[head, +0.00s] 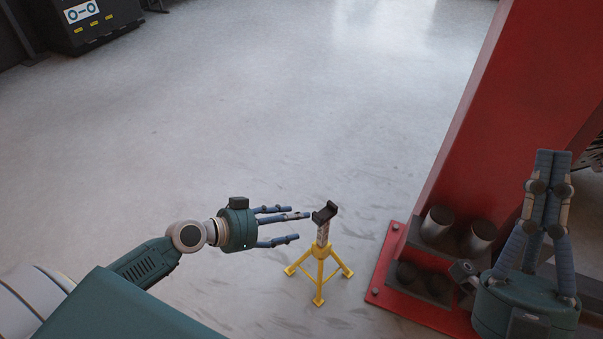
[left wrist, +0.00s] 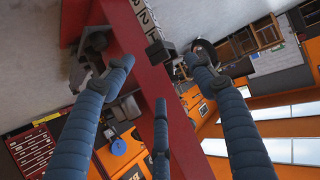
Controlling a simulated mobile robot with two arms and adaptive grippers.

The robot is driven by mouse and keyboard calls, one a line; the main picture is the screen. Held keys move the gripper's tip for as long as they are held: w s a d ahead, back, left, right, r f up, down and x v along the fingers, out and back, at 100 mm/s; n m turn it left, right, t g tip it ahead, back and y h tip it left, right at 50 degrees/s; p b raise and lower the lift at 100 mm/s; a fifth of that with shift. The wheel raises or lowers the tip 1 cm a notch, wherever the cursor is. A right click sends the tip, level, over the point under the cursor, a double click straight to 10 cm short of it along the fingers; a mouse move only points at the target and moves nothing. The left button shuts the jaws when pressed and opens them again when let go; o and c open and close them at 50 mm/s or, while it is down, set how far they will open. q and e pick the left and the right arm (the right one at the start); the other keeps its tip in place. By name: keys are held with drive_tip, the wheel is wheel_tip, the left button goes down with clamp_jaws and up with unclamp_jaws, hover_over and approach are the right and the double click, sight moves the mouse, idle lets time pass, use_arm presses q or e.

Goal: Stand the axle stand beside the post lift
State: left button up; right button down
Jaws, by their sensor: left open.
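The axle stand (head: 320,268) stands upright on the floor, with yellow legs, a pale marked column and a black saddle. Its marked column (left wrist: 144,17) also shows at the top of the left wrist view, saddle between the spread fingers. The red post lift (head: 490,110) rises on the right; its base plate is just right of the stand, with a gap of floor between. My left gripper (head: 297,227) is open and empty, fingers pointing right at the saddle; I cannot tell whether a fingertip touches it. My right gripper (head: 553,158) points up, fingers together, before the post.
Dark cylinders (head: 437,224) sit in a black holder on the post's base plate (head: 376,293). A black cabinet (head: 95,22) stands at the far left. The floor behind and left of the stand is clear.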

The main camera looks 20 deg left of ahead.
use_arm(q)
drive_tip(key=w+d+r+n+t, duration=0.1)
drive_tip(key=w+d+r+t, duration=0.1)
drive_tip(key=d+r+t, duration=0.6)
drive_tip(key=s+r+n+t, duration=0.1)
drive_tip(key=s+r+t, duration=0.2)
drive_tip(key=r, duration=0.8)
drive_tip(key=s+d+r+n+t, duration=0.1)
drive_tip(key=s+r, duration=0.4)
drive_tip(key=r, duration=0.7)
drive_tip(key=s+d+r+t, duration=0.1)
drive_tip(key=s+r+t, duration=0.3)
drive_tip(key=r, duration=0.7)
drive_tip(key=shift+d+r+n+t, duration=0.25)
drive_tip(key=shift+n+t, duration=0.05)
drive_tip(key=shift+n, duration=0.1)
